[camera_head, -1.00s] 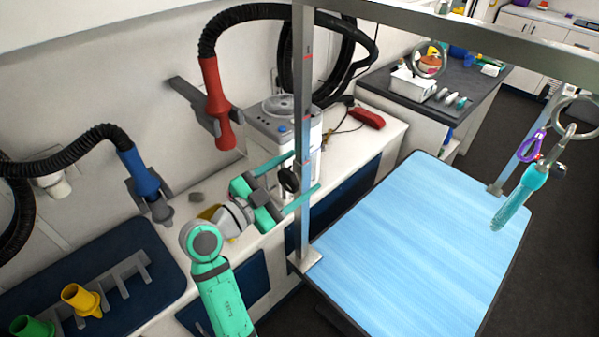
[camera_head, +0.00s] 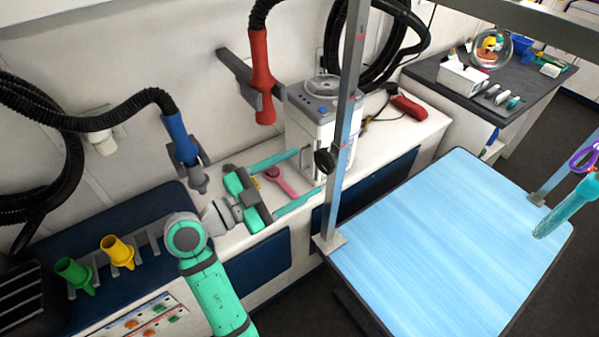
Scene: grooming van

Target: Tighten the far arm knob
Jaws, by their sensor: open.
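A dark round knob (camera_head: 325,161) sits on the metal post (camera_head: 345,130) at the left edge of the blue grooming table (camera_head: 450,240). The other post (camera_head: 568,172) stands at the table's far right edge; no knob can be made out on it, as it is partly cut off by the frame. My gripper (camera_head: 311,170) has two teal fingers spread wide apart. Its fingertips are just left of the dark knob and the post, with nothing held. Whether the tips touch the post cannot be told.
A pink brush (camera_head: 280,181) lies on the white counter, seen between my fingers. A grey-white machine (camera_head: 318,115) stands behind. Red (camera_head: 262,65) and blue (camera_head: 180,140) hose nozzles hang on the wall. A teal item (camera_head: 568,208) hangs over the table, whose top is clear.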

